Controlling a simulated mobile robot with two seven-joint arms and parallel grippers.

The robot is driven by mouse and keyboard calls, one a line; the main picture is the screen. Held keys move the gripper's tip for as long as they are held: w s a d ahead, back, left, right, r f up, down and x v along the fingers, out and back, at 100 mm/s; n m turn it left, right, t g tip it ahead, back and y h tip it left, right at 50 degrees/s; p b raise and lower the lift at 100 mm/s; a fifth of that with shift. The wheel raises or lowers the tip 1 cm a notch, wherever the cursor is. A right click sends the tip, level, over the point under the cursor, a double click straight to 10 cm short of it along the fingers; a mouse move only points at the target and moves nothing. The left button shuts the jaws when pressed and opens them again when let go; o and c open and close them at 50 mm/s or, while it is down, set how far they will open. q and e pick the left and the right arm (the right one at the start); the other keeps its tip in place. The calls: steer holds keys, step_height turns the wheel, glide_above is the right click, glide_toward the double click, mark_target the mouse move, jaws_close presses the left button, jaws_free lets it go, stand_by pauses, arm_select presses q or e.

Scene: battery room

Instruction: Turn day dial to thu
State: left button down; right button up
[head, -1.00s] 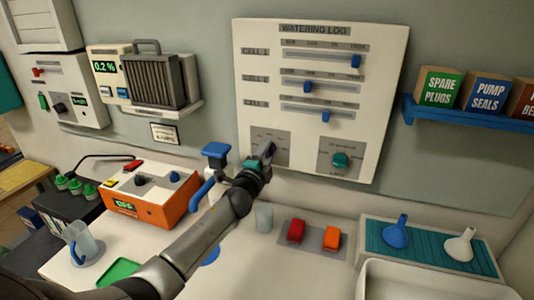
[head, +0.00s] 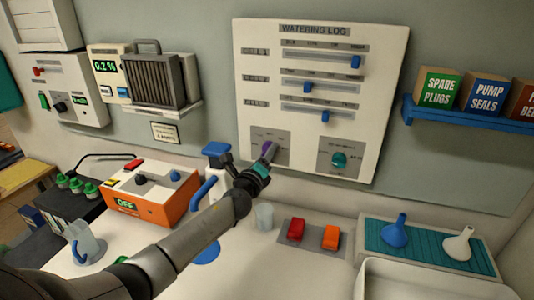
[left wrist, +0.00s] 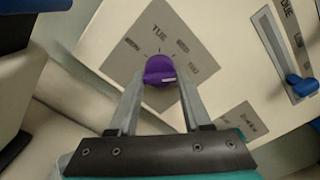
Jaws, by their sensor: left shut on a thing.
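The purple day dial (head: 268,150) sits on a grey plate at the lower left of the watering log panel (head: 374,110). My left gripper (head: 265,165) reaches up to it from below left. In the left wrist view the dial (left wrist: 160,68) is between the two finger tips, which are shut on it. The TUE label (left wrist: 159,33) is above the dial, with other day labels to both sides. A small pale mark shows on the dial's near side; which day it points to I cannot tell. My right gripper is not in view.
A green dial (head: 339,159) sits on the panel to the right, below several blue sliders. Below are a glass (head: 264,217), red (head: 296,229) and orange (head: 331,237) switches, and a blue-topped white bottle (head: 217,158) close to my arm.

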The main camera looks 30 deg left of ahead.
arm_select(q)
steer(key=shift+m, duration=0.5)
steer(key=shift+c, duration=1.8)
jaws_free()
steer(key=shift+s, duration=0.15)
steer(key=v, duration=1.5)
steer(key=shift+p, duration=0.3)
